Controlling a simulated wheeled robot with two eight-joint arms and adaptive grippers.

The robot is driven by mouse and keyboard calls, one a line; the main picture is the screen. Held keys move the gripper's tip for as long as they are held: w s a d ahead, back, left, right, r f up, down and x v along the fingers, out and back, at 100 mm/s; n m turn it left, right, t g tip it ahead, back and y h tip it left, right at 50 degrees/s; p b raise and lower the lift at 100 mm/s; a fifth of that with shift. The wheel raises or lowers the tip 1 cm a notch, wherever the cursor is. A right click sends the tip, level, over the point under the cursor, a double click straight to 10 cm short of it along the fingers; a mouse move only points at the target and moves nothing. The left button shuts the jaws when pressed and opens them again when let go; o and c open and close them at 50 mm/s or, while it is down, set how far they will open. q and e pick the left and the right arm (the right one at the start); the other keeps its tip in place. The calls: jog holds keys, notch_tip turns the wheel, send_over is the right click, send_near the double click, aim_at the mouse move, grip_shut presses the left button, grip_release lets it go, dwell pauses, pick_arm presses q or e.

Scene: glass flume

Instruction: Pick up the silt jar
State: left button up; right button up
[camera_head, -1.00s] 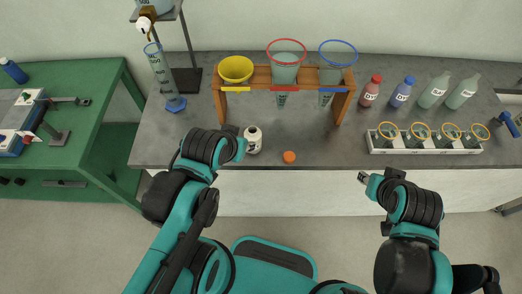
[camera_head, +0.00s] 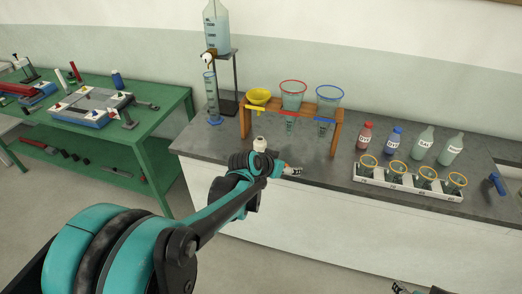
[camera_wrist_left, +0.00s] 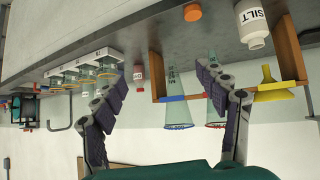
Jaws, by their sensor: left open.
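The silt jar (camera_head: 260,144) is small and white, standing on the grey bench near its front edge; my left wrist hides its lower part. In the left wrist view the jar (camera_wrist_left: 254,30) appears upside down, its SILT label readable, to the right of the fingers and not between them. My left gripper (camera_head: 292,171) is at the bench's front edge, to the right of the jar in the head view. Its fingers (camera_wrist_left: 163,78) are spread with nothing held between them. Only a dark bit of my right gripper (camera_head: 400,289) shows at the bottom edge.
A wooden rack (camera_head: 336,134) with yellow, red and blue funnels stands behind the jar. An orange cap (camera_wrist_left: 193,11) lies beside the jar. A white tray (camera_head: 408,187) of beakers and several bottles are on the right. A green table (camera_head: 150,160) stands left.

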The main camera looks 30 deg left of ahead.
aim_at(260, 148)
pick_arm(q)
jog(key=w+a+f+t, duration=0.1)
jog(key=w+a+f, duration=0.2)
jog(key=a, duration=0.3)
jog(key=w+a+f+t+y, duration=0.1)
jog(key=w+a+f, duration=0.2)
jog(key=a+f, duration=0.2)
jog(key=w+a+f+t, duration=0.1)
jog(key=w+a+f, duration=0.2)
jog(key=a, duration=0.5)
jog(key=shift+w+a+f+n+y+p, duration=0.3)
jog(key=shift+w+f+n+p, duration=0.1)
jog(key=shift+w, duration=0.2)
jog(key=b+x, duration=0.1)
jog(key=x, duration=0.6)
jog(key=shift+w+d+b, duration=0.15)
jog(key=shift+w+b, duration=0.2)
jog(key=shift+b, duration=0.05)
jog(key=shift+t, duration=0.3)
jog(key=shift+r, duration=0.1)
jog(key=c, duration=1.5)
jog(key=shift+o, duration=0.2)
